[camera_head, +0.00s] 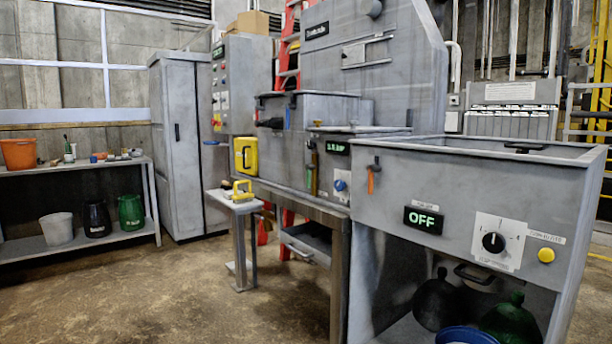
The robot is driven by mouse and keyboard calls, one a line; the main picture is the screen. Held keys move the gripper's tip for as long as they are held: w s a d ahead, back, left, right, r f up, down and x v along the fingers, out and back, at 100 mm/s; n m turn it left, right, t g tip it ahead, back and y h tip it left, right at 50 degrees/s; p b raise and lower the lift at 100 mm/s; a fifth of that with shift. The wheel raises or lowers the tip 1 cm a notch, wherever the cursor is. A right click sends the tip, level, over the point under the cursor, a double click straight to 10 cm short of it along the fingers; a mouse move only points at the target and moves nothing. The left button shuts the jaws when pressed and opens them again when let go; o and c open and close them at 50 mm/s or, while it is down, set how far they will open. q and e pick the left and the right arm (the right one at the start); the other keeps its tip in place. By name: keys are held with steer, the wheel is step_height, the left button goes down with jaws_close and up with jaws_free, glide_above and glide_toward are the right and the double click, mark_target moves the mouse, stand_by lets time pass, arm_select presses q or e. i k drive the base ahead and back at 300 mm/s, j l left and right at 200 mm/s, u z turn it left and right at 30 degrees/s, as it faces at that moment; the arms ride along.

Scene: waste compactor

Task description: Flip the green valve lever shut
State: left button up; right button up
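Several small levers hang on the grey machine. A narrow upright lever (312,175), olive to green in its lower part, hangs on the middle section, left of a small display. It is small, and I cannot tell for sure whether it is the green valve lever or how its valve is set. An orange lever (371,180) hangs down on the front of the right-hand unit. A blue lever (287,118) hangs on the upper box further back. Neither of my grippers shows in the view.
The right-hand unit (460,200) has an "OFF" display (423,220), a black dial (493,243) and a yellow button (546,255). A small stand (236,205) with a yellow item stands before the machine. A shelf (85,245) is at left. The floor between is open.

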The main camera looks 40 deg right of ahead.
mark_target(311, 166)
steer(key=i+z, duration=0.1)
steer(key=z, duration=0.35)
steer(key=i+j+z, duration=0.15)
steer(key=i+z, duration=0.2)
steer(key=i+j+z, duration=0.35)
steer(key=i, duration=0.25)
steer(key=i+j+z, duration=0.1)
steer(key=i+j, duration=0.6)
steer(key=i, duration=0.15)
steer(key=i+j+z, duration=0.1)
steer(key=i+j, duration=0.6)
steer(key=i, duration=0.15)
